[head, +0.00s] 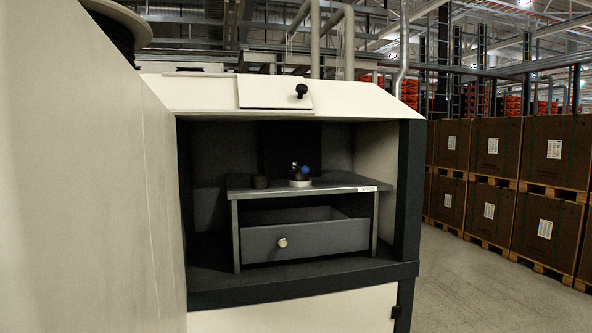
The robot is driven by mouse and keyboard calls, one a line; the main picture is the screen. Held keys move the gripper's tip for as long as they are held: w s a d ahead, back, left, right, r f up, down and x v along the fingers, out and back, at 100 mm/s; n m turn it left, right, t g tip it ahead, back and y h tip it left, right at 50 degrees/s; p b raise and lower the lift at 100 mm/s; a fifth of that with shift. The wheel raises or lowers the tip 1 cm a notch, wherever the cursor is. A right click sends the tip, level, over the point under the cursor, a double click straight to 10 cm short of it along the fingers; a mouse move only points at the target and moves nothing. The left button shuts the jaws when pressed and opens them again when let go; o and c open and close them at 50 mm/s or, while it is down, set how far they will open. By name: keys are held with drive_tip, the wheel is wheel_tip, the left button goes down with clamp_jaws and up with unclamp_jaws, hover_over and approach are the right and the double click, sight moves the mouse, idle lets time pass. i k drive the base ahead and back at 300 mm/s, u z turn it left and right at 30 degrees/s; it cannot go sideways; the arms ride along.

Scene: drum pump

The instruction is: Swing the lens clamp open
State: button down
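A small fitting with a blue ball knob (305,169) sits on a round silver base (299,183) on top of a grey bench (340,184) inside a pale cabinet. It looks like the lens clamp, but it is too small and far to tell its parts or whether it is open or closed. My gripper is not in view.
Under the bench top is a grey drawer (318,236) with a round knob (283,242). A lid with a black knob (302,90) is above the opening. A large pale panel (80,190) fills the left. Palletised boxes (545,155) stand right, beyond clear floor (470,285).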

sight(305, 169)
drive_tip(key=z, duration=1.55)
drive_tip(key=k, duration=0.75)
drive_tip(key=u, duration=1)
drive_tip(key=i, duration=1.7)
drive_tip(key=z, duration=0.05)
